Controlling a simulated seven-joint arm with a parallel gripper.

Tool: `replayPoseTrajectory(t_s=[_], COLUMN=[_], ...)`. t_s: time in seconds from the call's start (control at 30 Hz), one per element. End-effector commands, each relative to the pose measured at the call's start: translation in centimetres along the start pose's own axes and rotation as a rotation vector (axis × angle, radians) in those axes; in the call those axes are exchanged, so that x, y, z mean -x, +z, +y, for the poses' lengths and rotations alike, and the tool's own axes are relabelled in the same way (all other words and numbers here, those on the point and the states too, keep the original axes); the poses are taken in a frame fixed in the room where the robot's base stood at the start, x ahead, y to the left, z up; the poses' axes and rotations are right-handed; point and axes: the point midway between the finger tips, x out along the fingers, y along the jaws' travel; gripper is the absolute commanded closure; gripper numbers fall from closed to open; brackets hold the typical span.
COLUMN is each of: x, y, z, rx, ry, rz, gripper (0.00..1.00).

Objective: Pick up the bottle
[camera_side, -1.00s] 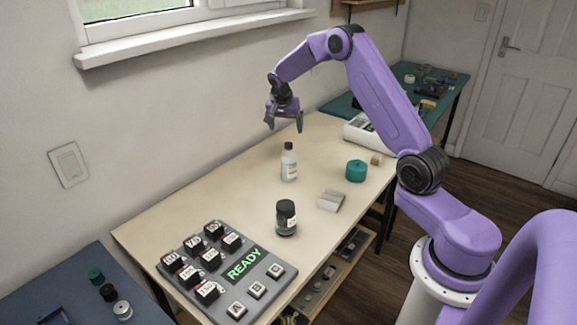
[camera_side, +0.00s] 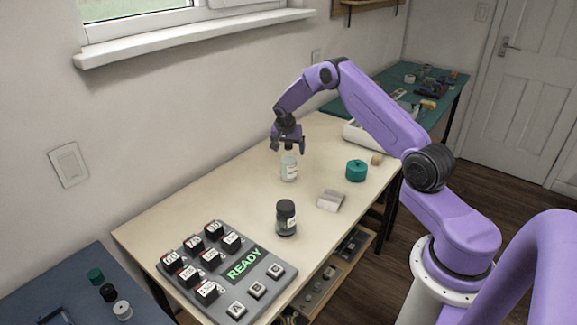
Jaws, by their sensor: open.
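A clear bottle with a white label (camera_side: 289,171) stands upright on the light wooden table. My gripper (camera_side: 288,150) is open, pointing down, with its fingers at the height of the bottle's top. The bottle's dark cap is mostly hidden by the gripper. I cannot tell whether the fingers touch it. A second container, a dark jar with a black lid and a label (camera_side: 286,220), stands upright nearer the front of the table.
A grey block (camera_side: 330,200) and a teal round container (camera_side: 356,171) stand right of the bottle. A small wooden cube (camera_side: 376,159) is behind them. A grey button panel reading READY (camera_side: 243,265) lies at the front. The table left of the bottle (camera_side: 215,185) is clear.

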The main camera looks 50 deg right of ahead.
Motion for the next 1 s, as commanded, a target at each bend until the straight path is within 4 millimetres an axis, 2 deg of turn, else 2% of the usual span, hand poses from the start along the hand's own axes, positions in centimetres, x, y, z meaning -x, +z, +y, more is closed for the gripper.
replayPoseTrajectory(t_s=[0.27,0.3,0.37,0.53,0.57,0.83,1.0], x=[-0.3,-0.3,-0.3,-0.3,-0.3,-0.1,0.8], y=[0.0,0.0,0.0,0.0,-0.1,-0.1,-0.5], z=[0.0,0.0,0.0,0.0,-0.1,-0.1,-0.1], rx=[0.0,0.0,0.0,0.001,0.0,0.0,0.0], ry=[-0.001,-0.001,-0.001,0.0,-0.001,-0.001,-0.002], rz=[0.001,0.001,0.001,0.001,0.002,0.002,0.003], gripper=[0.1,0.16,0.36,0.91,0.96,0.97,0.97])
